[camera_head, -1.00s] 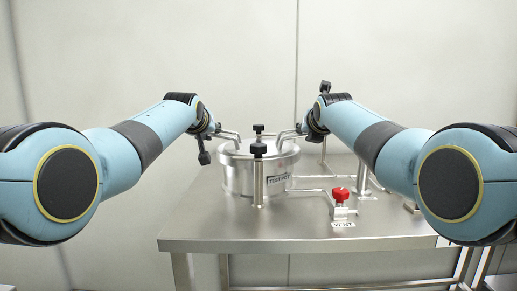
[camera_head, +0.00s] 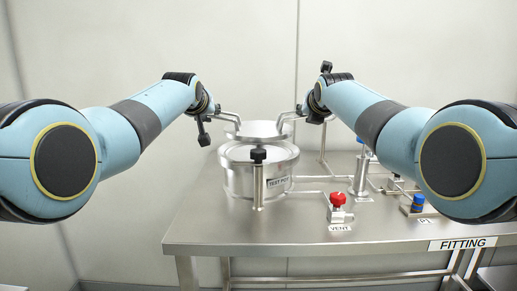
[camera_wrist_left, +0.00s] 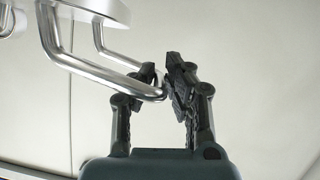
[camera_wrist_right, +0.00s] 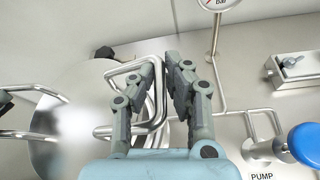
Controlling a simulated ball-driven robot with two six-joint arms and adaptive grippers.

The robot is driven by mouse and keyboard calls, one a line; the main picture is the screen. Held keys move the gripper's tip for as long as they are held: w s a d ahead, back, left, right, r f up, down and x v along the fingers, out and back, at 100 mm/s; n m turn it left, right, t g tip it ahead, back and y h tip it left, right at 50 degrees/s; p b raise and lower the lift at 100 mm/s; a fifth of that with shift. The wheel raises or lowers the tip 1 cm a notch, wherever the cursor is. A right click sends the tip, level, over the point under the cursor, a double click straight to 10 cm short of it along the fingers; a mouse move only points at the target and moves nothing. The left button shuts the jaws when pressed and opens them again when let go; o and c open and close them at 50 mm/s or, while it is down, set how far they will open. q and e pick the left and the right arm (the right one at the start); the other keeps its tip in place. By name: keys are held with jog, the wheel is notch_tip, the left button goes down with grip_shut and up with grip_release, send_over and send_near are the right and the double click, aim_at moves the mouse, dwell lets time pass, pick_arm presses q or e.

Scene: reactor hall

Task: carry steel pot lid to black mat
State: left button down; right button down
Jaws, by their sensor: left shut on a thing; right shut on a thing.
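The steel pot lid (camera_head: 258,130) is a round, shiny disc with bent bar handles on both sides. It is held level just above the steel test pot (camera_head: 240,180), with a small gap between them. My left gripper (camera_head: 224,115) is shut on the lid's left handle, and the left wrist view shows its fingers around the bar (camera_wrist_left: 160,90). My right gripper (camera_head: 299,112) is shut on the right handle, whose bar (camera_wrist_right: 125,68) shows beside its fingers in the right wrist view. The black mat is not visible in any view.
The pot stands on a steel table (camera_head: 300,232), with a black clamp knob (camera_head: 258,154) at its front. Right of it are a red vent valve (camera_head: 338,200), pipes, and a blue-topped fitting (camera_head: 418,201). A gauge (camera_wrist_right: 218,4) shows in the right wrist view. The table's front strip is clear.

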pick_arm(q)
jog(key=shift+r, duration=0.15)
pick_arm(e)
jog(key=shift+r, duration=0.15)
